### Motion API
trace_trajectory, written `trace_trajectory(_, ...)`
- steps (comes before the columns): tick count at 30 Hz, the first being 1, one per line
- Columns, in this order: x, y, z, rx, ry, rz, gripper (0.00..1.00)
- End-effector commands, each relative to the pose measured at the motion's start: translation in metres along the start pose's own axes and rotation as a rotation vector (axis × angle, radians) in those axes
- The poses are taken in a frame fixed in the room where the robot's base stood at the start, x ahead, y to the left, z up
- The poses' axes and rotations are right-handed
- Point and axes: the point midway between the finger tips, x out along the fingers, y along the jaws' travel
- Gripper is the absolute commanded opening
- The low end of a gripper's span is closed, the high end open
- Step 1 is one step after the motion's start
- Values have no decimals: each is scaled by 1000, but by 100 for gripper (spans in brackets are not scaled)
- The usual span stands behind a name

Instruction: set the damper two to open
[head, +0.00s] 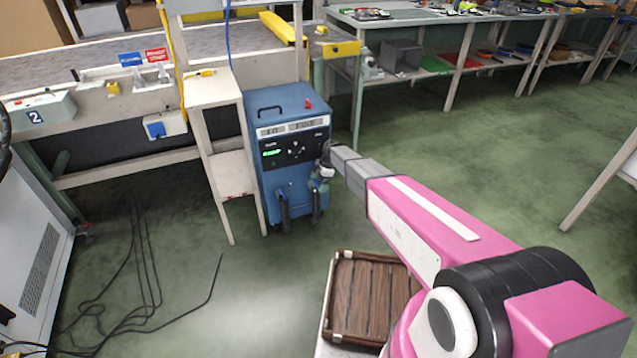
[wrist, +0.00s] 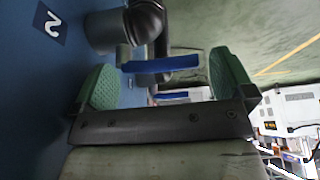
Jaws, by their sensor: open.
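In the wrist view, a blue lever (wrist: 160,65) crosses the space between the finger pads of my gripper (wrist: 161,74). It sits by a grey pipe stub (wrist: 106,30) with a black elbow hose (wrist: 146,20). A label "2" (wrist: 52,22) is on the blue panel beside it. The gripper is open, with its green pads apart on either side of the lever; I cannot tell whether they touch it. A second blue strip (wrist: 172,97) shows beyond. In the head view, my gripper (head: 325,170) is at the blue cabinet's (head: 272,195) right front; the lever is not distinguishable.
A cream stand (head: 212,95) is close on the cabinet's left. A wooden slatted crate (head: 368,298) is below my arm. Black cables (head: 140,260) lie on the floor at left. Workbenches (head: 450,70) line the back right. The green floor at right is mostly clear.

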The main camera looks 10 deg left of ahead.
Motion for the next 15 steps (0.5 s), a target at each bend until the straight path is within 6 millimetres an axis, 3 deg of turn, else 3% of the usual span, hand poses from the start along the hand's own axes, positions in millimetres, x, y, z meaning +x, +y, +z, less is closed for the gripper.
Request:
trace_trajectory(5,-13,-1,0,1,0,1,100)
trace_trajectory(15,-63,-1,0,0,0,0,100)
